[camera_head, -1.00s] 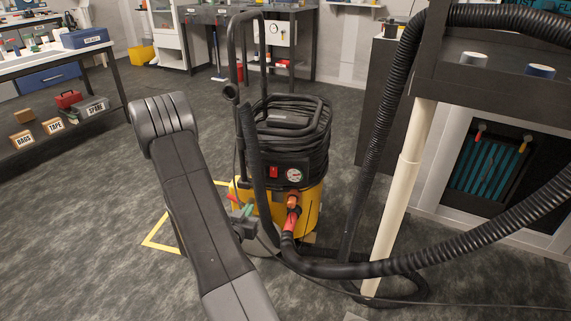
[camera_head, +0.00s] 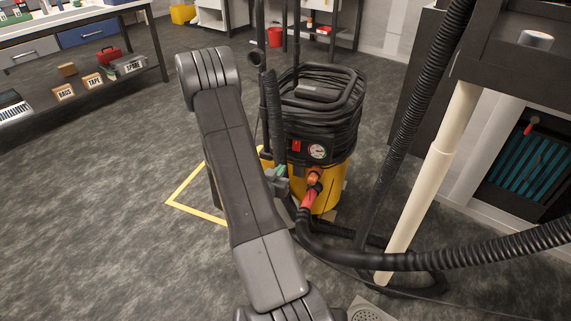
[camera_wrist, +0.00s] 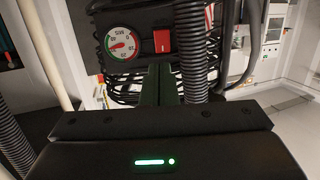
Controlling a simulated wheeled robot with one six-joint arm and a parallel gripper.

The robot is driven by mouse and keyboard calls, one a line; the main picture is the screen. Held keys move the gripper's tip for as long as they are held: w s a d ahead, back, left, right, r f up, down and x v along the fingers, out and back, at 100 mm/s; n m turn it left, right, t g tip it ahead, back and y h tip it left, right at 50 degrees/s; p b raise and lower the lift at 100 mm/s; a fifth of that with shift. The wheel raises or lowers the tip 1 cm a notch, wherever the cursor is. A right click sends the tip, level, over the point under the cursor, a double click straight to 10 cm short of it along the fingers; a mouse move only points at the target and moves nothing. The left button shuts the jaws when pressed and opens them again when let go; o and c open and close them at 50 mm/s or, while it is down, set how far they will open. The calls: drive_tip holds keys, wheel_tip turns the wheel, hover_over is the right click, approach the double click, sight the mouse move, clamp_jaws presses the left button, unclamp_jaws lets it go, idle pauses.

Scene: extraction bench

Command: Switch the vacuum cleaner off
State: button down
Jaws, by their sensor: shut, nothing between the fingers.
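The vacuum cleaner (camera_head: 345,128) stands on the floor, with a black upper part wrapped in cable and a yellow drum (camera_head: 331,190). Its red switch (camera_head: 296,146) sits on the black front panel beside a round gauge (camera_head: 317,151). The wrist view, which looks upside down, shows the red switch (camera_wrist: 162,41) and gauge (camera_wrist: 123,43) close up. I cannot tell which way the switch is set. My gripper (camera_wrist: 159,82) is shut and empty, its fingertips just below the switch in that picture; contact is not visible. In the head view my arm partly hides my gripper (camera_head: 278,184).
A ribbed black hose (camera_head: 470,254) runs from the red-orange inlet fitting (camera_head: 311,190) to the right. A cream pipe (camera_head: 430,180) and dark bench stand at the right. Yellow tape (camera_head: 185,188) marks the floor. A shelf (camera_head: 100,97) is at upper left; left floor is clear.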

sight(297, 149)
drive_tip(key=b+x, duration=0.2)
drive_tip(key=x, duration=1)
drive_tip(key=shift+w+d, duration=0.15)
drive_tip(key=shift+w, duration=0.25)
drive_tip(key=shift+f, duration=0.1)
drive_tip(key=shift+w+f+b, duration=0.1)
drive_tip(key=shift+f+b, duration=0.05)
drive_tip(key=shift+b, duration=0.3)
